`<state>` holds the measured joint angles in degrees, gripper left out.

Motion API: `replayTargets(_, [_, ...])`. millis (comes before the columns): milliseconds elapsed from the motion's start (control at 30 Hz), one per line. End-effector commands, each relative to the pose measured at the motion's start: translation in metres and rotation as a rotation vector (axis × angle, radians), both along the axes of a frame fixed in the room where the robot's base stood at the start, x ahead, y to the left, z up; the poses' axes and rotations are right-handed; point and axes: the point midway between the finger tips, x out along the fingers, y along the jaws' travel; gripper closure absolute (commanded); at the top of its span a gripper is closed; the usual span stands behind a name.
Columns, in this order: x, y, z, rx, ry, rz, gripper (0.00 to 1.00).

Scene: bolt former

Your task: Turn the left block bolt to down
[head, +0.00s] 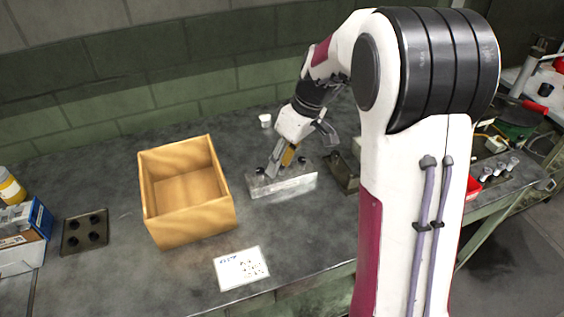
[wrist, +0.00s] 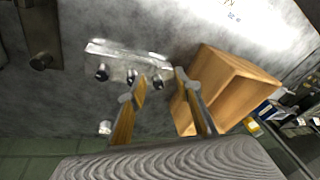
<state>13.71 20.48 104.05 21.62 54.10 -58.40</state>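A shiny metal block (head: 283,183) lies on the grey bench, to the right of the wooden box. In the wrist view the block (wrist: 112,50) shows several dark bolts along its side. The left block bolt (wrist: 157,83) is the one nearest the wooden box; its exact orientation is too small to tell. My gripper (wrist: 161,77) is open, with its two fingers on either side of this bolt in the wrist view. Whether they touch it I cannot tell. In the head view my gripper (head: 272,168) points down at the block's left part, and its fingers partly hide the bolts.
An open wooden box (head: 190,222) stands close left of the block. A darker metal block (head: 343,174) sits to the right. A white card (head: 241,268) lies in front, a small white cup (head: 265,120) behind. A dark plate with holes (head: 84,232) is far left.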

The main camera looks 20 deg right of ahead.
Motion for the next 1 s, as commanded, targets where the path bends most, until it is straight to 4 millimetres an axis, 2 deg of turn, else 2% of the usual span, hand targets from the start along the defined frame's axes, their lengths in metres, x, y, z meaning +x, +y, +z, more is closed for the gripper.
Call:
replayTargets(200, [-0.006, 0.0, 0.0, -0.003, 0.016, -0.033, 0.67])
replayTargets(633, [-0.006, 0.0, 0.0, -0.003, 0.012, -0.032, 0.67])
replayTargets(1000, [0.019, 0.008, 0.014, -0.029, -0.144, 0.114, 0.67])
